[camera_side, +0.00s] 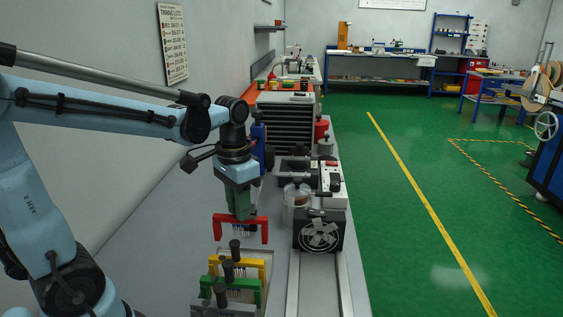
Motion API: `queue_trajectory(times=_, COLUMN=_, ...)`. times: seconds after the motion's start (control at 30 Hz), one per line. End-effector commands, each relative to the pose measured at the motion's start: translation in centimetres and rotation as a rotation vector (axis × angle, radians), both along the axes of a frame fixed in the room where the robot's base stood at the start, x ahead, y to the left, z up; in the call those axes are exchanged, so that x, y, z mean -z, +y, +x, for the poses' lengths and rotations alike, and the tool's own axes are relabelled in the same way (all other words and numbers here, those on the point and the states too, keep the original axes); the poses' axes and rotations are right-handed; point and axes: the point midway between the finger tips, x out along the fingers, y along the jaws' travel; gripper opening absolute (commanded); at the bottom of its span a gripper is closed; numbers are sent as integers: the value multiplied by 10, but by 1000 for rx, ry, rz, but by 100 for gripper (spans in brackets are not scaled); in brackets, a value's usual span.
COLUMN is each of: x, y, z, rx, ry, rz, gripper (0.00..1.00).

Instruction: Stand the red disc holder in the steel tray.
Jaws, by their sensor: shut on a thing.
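The red disc holder (262,231) is a red arch-shaped frame with thin pale discs between its legs. My gripper (242,216) points down and is shut on the middle of its top bar. The holder looks upright, and I cannot tell whether its feet touch the bench. A yellow holder (216,265) and a green holder (209,285) stand in a row in front of it, with a grey one (215,309) nearest the camera. Dark knobbed posts rise among them.
A black fan unit (318,232) stands right of the red holder, with a clear jar (296,213) behind it. The grey bench (160,250) is bare to the left.

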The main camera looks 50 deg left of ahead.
Motion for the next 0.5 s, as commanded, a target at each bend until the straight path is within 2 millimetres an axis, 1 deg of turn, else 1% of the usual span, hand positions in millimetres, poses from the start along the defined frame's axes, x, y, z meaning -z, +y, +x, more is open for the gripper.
queue_trajectory(times=0.5, x=47, y=0, z=0, rx=0, ry=0, rz=0, gripper=0)
